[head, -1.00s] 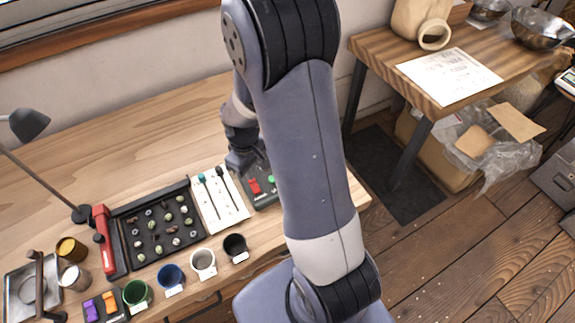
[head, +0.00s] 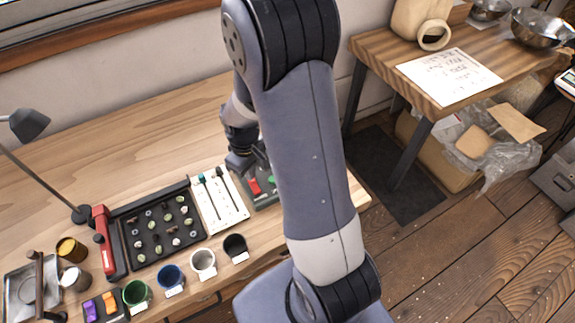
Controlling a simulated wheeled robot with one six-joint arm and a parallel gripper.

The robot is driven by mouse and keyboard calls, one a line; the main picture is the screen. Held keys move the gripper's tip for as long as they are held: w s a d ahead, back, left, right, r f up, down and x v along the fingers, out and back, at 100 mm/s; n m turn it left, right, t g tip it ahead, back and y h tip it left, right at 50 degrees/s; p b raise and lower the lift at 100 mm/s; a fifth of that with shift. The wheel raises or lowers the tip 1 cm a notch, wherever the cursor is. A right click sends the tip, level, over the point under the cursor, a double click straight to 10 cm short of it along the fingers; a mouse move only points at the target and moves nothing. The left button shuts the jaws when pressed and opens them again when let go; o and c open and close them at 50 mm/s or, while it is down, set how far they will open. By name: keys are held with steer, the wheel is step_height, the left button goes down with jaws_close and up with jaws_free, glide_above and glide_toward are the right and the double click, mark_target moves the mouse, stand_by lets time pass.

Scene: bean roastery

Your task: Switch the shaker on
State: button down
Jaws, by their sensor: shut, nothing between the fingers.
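A small dark switch box (head: 263,203) with a red rocker (head: 254,187) and a green button (head: 271,180) lies near the right end of the wooden bench, partly hidden behind my arm. My gripper (head: 240,167) is shut and empty, pointing down just behind the box's left side. I cannot tell whether it touches the box. A black tray (head: 124,243) holding many small beans sits left of it, with a red-handled device (head: 101,225) at its left edge. A second switch box with purple (head: 90,311) and orange (head: 109,302) rockers lies at the front left. Which one is the shaker is not clear.
A white card (head: 205,214) with two slim tools lies between tray and switch box. Several cups, including a blue one (head: 170,277) and a black one (head: 235,246), line the front edge. A lamp (head: 30,125) stands at the left. The back of the bench is clear.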

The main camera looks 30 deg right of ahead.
steer(key=shift+f+b, duration=0.9)
steer(key=shift+f, duration=0.2)
stand_by(0.9)
steer(key=shift+r, duration=0.15)
steer(key=shift+r+p, duration=2.7)
steer(key=shift+r, duration=0.75)
steer(key=shift+f, duration=0.15)
step_height(320, 180, down, 7)
steer(key=b, duration=0.5)
steer(key=shift+r, duration=0.2)
steer(key=shift+r, duration=0.1)
